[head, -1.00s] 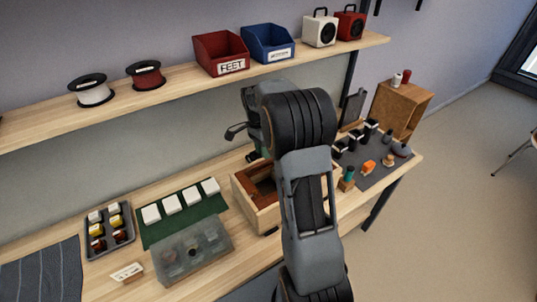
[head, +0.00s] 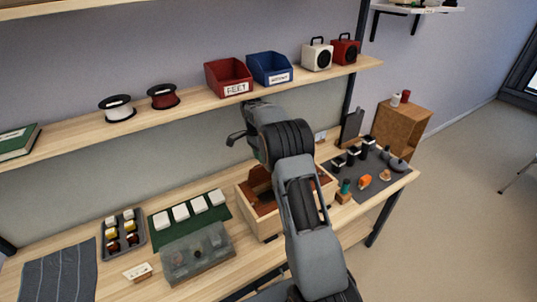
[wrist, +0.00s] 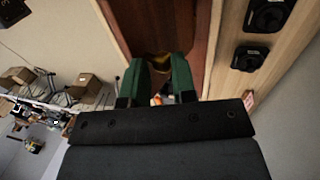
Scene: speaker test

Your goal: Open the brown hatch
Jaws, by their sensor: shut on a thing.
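The brown hatch (head: 258,179) belongs to the pale wooden box (head: 262,227) in the middle of the bench. In the head view it looks tilted up at the box's back left, partly behind my arm. In the wrist view the reddish-brown hatch panel (wrist: 163,20) fills the top middle. The grip itself is partly hidden between the fingers. In the head view my arm hides the fingertips.
A clear-lidded grey case (head: 197,254) and a green mat (head: 160,236) with white blocks lie left of the box. A dark mat (head: 378,185) with small items lies right. A shelf (head: 190,103) with bins runs above the bench behind my arm.

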